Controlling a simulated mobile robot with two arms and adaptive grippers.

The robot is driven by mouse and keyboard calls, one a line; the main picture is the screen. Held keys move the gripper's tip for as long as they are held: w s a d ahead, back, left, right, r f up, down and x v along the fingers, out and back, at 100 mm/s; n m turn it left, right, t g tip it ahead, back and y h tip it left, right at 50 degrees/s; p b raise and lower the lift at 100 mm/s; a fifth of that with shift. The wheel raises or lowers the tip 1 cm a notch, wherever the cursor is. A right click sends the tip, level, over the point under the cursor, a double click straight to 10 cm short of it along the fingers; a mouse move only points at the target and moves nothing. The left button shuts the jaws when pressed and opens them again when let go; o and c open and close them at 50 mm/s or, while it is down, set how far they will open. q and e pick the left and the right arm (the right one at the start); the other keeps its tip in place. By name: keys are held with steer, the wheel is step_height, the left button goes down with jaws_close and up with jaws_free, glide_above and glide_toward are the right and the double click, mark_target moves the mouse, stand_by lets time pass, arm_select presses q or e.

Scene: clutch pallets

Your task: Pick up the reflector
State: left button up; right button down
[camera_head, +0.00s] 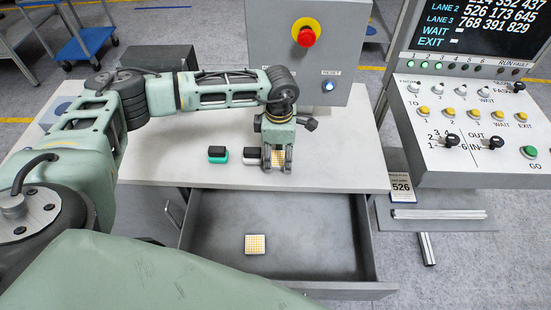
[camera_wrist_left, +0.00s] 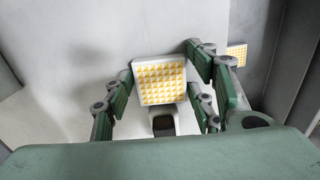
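A square reflector (camera_head: 278,157) with a yellow-and-white grid face sits between the fingers of my left gripper (camera_head: 277,167), over the front part of the grey worktop (camera_head: 335,160). The left wrist view shows this reflector (camera_wrist_left: 160,80) with fingers (camera_wrist_left: 160,77) against its opposite sides, its grid facing the camera. It looks large there, so it seems clear of the worktop. A second similar reflector (camera_head: 255,244) lies flat in the open drawer (camera_head: 215,225); it also shows at the right of the left wrist view (camera_wrist_left: 237,54). My right gripper is not in view.
A black-and-white block (camera_head: 250,156) stands just left of the gripper, and a black-and-green block (camera_head: 217,154) farther left. A grey box with a red stop button (camera_head: 306,36) stands behind. A control panel (camera_head: 465,130) is at the right. Most of the drawer floor is bare.

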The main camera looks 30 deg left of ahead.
arm_select(q)
steer(key=c, duration=0.6)
steer(key=shift+r, duration=0.2)
